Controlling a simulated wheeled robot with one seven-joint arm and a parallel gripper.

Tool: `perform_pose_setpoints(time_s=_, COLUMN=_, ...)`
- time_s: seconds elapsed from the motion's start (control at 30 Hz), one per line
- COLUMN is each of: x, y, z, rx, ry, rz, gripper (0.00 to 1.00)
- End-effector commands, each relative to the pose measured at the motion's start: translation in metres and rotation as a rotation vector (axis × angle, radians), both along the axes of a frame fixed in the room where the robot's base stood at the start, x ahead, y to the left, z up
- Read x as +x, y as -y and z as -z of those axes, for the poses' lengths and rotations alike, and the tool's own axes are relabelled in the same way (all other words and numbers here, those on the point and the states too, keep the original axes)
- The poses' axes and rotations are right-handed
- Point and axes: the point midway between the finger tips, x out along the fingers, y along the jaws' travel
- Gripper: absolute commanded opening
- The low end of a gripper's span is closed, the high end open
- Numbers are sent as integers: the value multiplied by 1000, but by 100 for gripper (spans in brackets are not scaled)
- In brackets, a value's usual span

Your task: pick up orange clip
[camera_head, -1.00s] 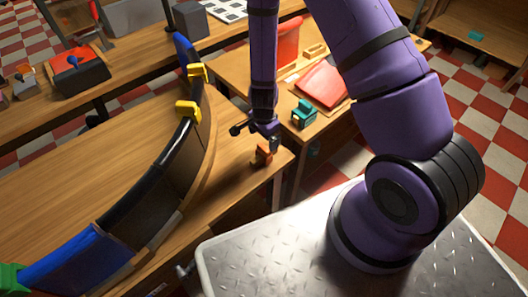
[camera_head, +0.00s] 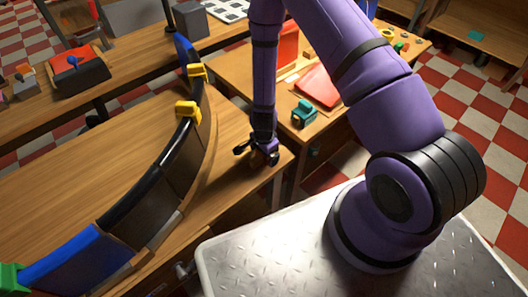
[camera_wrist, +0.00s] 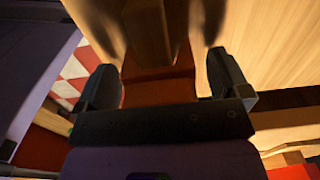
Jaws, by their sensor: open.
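The orange clip (camera_wrist: 160,88) shows in the wrist view between my two dark fingers, with a wooden-coloured part above it in the picture. My gripper (camera_wrist: 160,72) is open around the clip, with one finger on each side. Gaps seem to show on both sides, but blur and shadow hide any contact. In the head view, my gripper (camera_head: 262,157) is low at the right corner of the large wooden table (camera_head: 100,165). There it covers nearly all of the clip.
A curved dark and blue duct section (camera_head: 150,195) with yellow clips (camera_head: 188,108) stands left of my gripper. A teal clip (camera_head: 304,113) and a red book-like item (camera_head: 318,85) lie on the side table behind. A red toolbox (camera_head: 78,72) is at the far left.

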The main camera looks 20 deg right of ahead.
Motion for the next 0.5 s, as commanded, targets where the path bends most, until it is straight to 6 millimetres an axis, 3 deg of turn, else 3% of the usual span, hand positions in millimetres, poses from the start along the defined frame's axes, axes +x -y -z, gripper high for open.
perform_pose_setpoints(time_s=0.23, x=0, y=0, z=1, rx=0, ry=0, rz=0, gripper=92)
perform_pose_setpoints(time_s=0.43, x=0, y=0, z=1, rx=0, ry=0, rz=-1, gripper=46)
perform_pose_setpoints(time_s=0.5, x=0, y=0, z=1, rx=0, ry=0, rz=-1, gripper=42)
